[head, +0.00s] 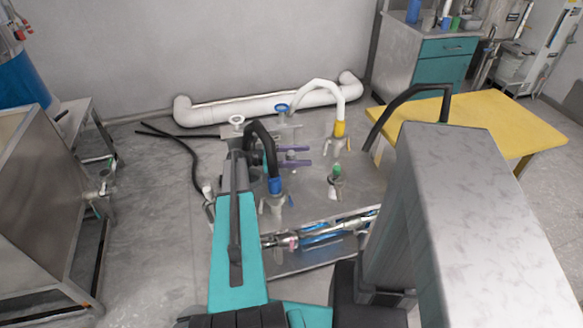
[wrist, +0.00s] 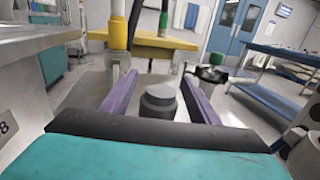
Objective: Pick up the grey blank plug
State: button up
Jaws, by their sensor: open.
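The grey blank plug (wrist: 160,101) is a short stepped cylinder with a narrower top. In the wrist view it stands upright in the middle, between the two purple fingers of my gripper (wrist: 160,76). The fingers are open, one on each side, with a gap visible to the plug's left and a narrower one to its right. The plug's lower part is partly hidden by the dark gripper body. In the head view my gripper (head: 309,156) is over the metal table, and a small pale grey top, likely the plug (head: 292,155), shows between the fingers.
A white hose with a yellow collar (head: 339,129) stands beyond my gripper. A black hose with a blue collar (head: 275,185) stands nearer. A green-topped fitting (head: 336,171) stands to the right. A yellow table (head: 490,125) lies farther right. The metal table top (head: 315,205) has some bare room.

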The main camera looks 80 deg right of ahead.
grip_shut()
jog(key=shift+r, duration=0.1)
dwell(0.4)
notch_tip(320, 180, up, 18)
jog(key=b, duration=0.1)
dwell(0.7)
dwell(0.5)
